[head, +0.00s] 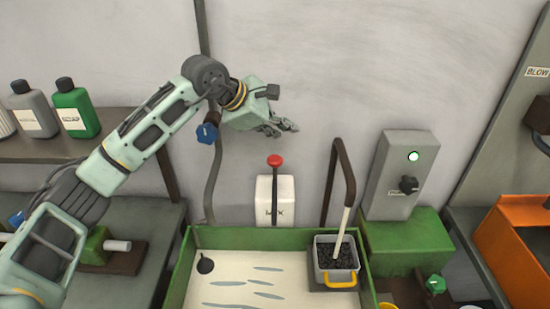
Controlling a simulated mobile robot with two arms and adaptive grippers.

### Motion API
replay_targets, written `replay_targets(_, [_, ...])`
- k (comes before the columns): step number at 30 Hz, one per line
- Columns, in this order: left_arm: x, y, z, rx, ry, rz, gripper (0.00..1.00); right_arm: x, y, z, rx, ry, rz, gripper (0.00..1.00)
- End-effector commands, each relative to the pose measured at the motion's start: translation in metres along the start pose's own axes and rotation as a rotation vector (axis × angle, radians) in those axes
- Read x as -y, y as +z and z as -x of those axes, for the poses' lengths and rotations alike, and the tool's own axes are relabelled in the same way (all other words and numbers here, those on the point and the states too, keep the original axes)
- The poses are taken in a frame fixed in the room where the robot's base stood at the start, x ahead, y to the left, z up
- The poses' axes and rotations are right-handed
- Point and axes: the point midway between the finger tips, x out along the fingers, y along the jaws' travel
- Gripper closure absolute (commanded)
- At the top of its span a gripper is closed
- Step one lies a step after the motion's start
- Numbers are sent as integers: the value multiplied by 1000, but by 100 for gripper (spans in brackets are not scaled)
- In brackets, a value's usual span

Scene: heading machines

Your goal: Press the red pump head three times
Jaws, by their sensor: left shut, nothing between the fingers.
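The red pump head (275,160) is a small red knob on a thin dark stem. It tops a white labelled bottle (268,213) that stands behind the green-rimmed tray. My left gripper (292,127) is shut and empty, and it is above the pump head and slightly to its right, apart from it. My left arm comes in from the left and reaches over toward the wall. My right gripper is not in view.
The green-rimmed tray (210,238) lies in front of the bottle. A dark bent pipe (345,170) rises right of the bottle, over a small container (337,276) of dark granules. A grey control box (398,180) with a lit green lamp is further right. Bottles stand on the left shelf (30,148).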

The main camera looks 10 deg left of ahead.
Motion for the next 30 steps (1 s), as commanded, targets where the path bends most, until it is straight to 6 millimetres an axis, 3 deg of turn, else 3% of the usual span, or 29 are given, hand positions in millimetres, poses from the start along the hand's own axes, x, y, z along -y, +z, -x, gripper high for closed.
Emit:
replay_targets(26, [0,0,0,0,0,0,100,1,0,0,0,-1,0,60])
replay_targets(30, [-8,11,11,4,3,-3,100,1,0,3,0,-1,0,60])
